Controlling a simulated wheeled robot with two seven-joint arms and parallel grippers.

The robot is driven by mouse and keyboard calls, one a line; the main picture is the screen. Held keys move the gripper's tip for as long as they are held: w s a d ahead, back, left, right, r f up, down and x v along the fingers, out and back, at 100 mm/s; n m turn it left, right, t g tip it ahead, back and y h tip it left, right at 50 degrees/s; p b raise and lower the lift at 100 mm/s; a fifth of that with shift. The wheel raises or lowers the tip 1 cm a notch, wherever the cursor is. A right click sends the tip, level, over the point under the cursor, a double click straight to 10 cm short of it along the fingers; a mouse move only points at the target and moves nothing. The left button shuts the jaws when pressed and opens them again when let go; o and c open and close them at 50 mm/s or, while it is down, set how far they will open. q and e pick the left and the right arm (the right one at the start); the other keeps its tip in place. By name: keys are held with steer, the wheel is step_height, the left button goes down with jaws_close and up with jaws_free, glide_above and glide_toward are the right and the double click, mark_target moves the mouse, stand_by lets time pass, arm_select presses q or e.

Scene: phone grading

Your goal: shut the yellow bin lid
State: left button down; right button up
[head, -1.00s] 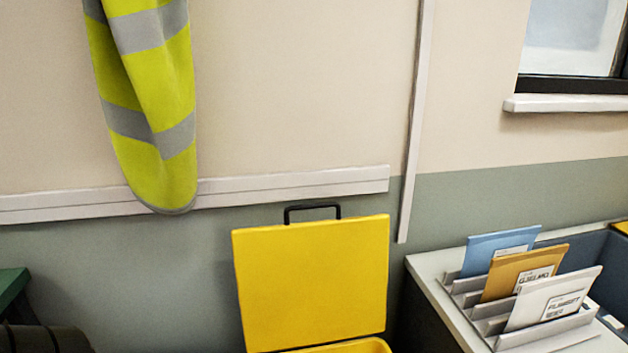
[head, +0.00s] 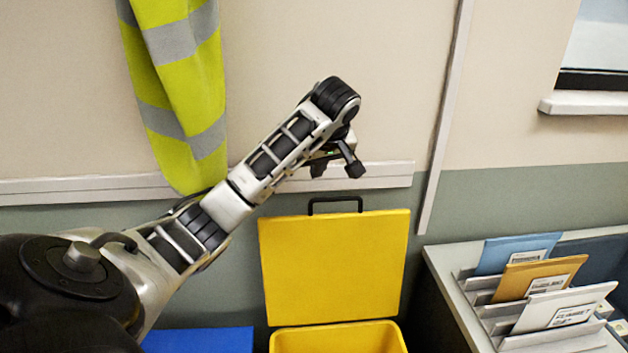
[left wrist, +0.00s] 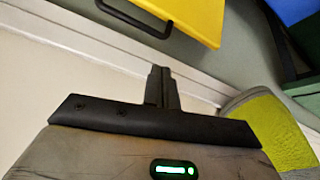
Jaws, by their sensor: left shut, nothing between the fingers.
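The yellow bin (head: 340,339) stands against the wall at the bottom of the head view. Its yellow lid (head: 335,265) is up, standing upright behind the bin opening, with a black handle (head: 335,199) on its top edge. My left arm reaches in from the left, and its gripper (head: 337,171) is just above the handle, apart from it. In the left wrist view the gripper (left wrist: 161,72) has its fingers together and empty. The lid (left wrist: 185,14) and handle (left wrist: 130,18) show above it there. My right gripper is in neither view.
A hi-vis vest (head: 185,90) hangs on the wall left of the arm. A blue object (head: 200,341) is left of the bin. At the right, a grey table (head: 445,275) carries a rack with blue, orange and white envelopes (head: 565,305). A pale rail (head: 90,188) runs along the wall.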

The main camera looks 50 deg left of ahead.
arm_select(q)
steer(key=x, duration=0.9)
steer(key=shift+a+f, duration=0.2)
steer(key=shift+f, duration=0.1)
steer(key=shift+w, duration=0.1)
